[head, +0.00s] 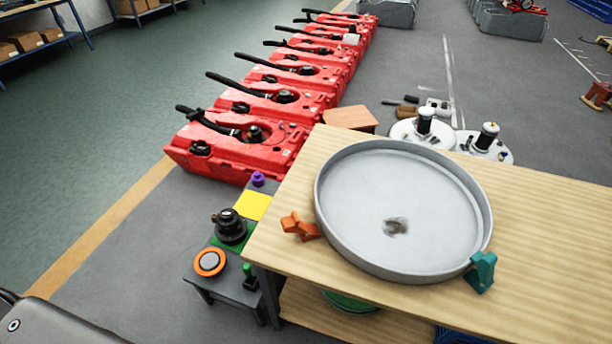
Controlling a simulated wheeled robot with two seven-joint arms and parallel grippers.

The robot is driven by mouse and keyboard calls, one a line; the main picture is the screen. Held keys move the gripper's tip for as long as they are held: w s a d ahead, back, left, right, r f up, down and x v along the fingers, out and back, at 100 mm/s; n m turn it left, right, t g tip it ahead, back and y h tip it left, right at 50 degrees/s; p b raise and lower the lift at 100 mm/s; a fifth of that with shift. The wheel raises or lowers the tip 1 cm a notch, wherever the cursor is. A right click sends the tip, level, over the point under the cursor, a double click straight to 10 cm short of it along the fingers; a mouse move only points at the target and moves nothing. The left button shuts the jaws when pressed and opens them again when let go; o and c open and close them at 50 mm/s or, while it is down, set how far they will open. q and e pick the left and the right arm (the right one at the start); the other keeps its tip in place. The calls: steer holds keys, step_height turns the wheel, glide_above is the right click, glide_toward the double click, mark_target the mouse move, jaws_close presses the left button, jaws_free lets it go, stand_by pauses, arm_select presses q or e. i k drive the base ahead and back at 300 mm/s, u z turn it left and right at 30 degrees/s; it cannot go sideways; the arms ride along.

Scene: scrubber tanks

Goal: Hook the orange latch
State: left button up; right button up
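The orange latch (300,227) sits on the wooden table at the left side of a large round grey pan (400,225). It looks angled, with its upper part leaning away from the pan; I cannot tell whether it touches the rim. A teal latch (482,272) stands at the pan's lower right edge, against the rim. Neither of my grippers shows in the head view.
A low dark stand beside the table (560,215) holds a black fitting (229,226), an orange-ringed disc (210,262), a green part (249,277) and a purple knob (258,179). Several red tanks (240,145) line the floor behind. White round discs (422,132) lie beyond the pan.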

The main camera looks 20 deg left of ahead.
mark_target(292, 224)
steer(key=z, duration=2.2)
steer(key=k, duration=0.65)
steer(key=u, duration=1.6)
